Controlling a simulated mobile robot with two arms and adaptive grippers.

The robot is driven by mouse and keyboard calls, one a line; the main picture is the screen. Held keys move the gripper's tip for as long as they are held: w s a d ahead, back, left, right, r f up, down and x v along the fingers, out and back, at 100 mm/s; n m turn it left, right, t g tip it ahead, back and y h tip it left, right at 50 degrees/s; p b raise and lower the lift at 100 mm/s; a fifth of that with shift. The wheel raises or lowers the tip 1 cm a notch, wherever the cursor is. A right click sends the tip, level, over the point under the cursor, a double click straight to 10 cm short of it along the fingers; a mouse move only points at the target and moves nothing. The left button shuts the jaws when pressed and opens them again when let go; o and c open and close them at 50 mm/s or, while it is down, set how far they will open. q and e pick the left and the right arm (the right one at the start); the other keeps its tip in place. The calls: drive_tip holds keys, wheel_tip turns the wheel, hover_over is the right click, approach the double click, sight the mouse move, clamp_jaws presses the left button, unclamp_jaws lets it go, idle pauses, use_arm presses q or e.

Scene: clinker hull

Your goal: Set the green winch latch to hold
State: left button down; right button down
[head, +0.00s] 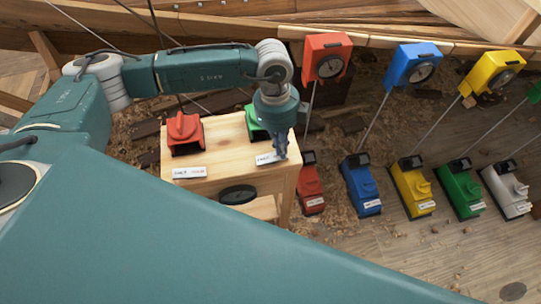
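A green device (253,122) stands on the wooden bench, mostly hidden behind my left arm; its latch cannot be seen. A white label (267,159) lies in front of it, too small to read. My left gripper (281,150) points down over the bench's right edge, just right of the green device and over the label's right end. Its fingers are too small to tell open from shut, or whether they touch anything. Another green winch (459,187) with a small white label stands on the floor at right. My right gripper does not show.
A red device (184,132) stands on the bench (220,150) at left, with its own label. Red (310,190), blue (360,186), yellow (411,187) and white (506,190) winches line the floor, with thin slanting lines up to coloured boxes. Wood shavings cover the floor; the lower right is open.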

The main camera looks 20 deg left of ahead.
use_arm(q)
drive_tip(key=shift+f, duration=0.4)
drive_tip(key=shift+r, duration=0.1)
drive_tip(key=shift+r+p, duration=2.25)
drive_tip(key=shift+r, duration=1.25)
